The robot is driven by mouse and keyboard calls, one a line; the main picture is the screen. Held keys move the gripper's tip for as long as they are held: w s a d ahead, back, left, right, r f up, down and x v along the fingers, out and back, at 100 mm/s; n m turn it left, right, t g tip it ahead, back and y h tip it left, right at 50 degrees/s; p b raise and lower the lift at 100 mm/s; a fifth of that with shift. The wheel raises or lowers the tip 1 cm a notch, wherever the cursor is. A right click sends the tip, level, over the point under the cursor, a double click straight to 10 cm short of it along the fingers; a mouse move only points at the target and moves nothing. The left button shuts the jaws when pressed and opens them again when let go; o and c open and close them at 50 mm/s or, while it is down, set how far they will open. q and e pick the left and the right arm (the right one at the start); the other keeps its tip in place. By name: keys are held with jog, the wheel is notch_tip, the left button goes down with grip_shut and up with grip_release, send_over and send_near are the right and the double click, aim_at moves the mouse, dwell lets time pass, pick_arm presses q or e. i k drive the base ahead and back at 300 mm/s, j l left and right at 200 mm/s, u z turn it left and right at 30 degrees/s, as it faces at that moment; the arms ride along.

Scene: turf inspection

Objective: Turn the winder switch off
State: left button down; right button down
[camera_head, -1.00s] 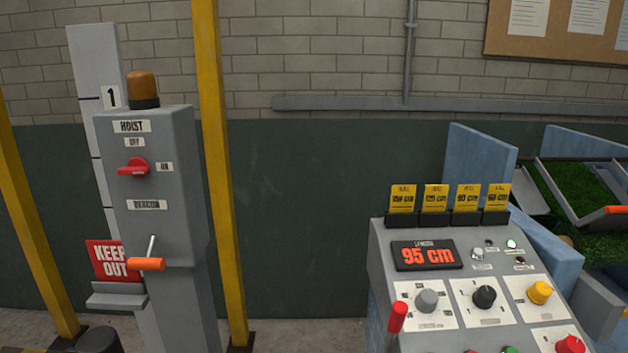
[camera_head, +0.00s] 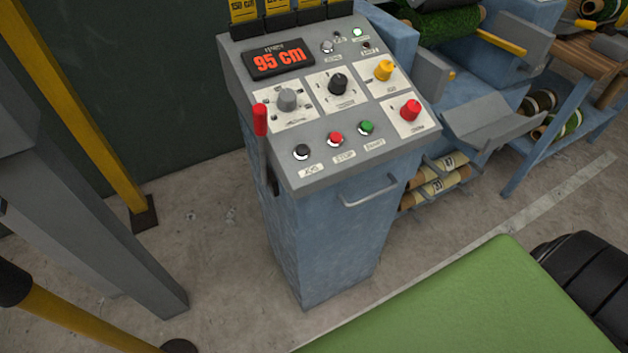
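The control console (camera_head: 320,240) is a blue cabinet with a sloping grey top. The top carries a grey knob (camera_head: 287,99), a black knob (camera_head: 338,84), a yellow knob (camera_head: 383,70) and a red knob (camera_head: 410,110), each on a white plate. Their labels are too small to read, so I cannot tell which is the winder switch. Black, red and green push buttons (camera_head: 335,140) line the front edge. A red-handled lever (camera_head: 261,120) stands at the left side. Neither gripper is in view.
A flat green surface (camera_head: 470,305) fills the lower right foreground, beside a black ribbed object (camera_head: 582,280). Blue machinery with turf (camera_head: 447,22) stands behind right. Concrete floor shows left of the console.

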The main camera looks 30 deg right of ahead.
aim_at(410, 112)
jog(key=z, duration=1.45)
jog(key=i+l+u, duration=0.2)
jog(key=i+l, duration=0.15)
jog(key=l, duration=0.3)
jog(key=i+l, duration=0.2)
jog(key=l, duration=0.15)
jog(key=i+l+u, duration=0.15)
jog(key=l, duration=0.2)
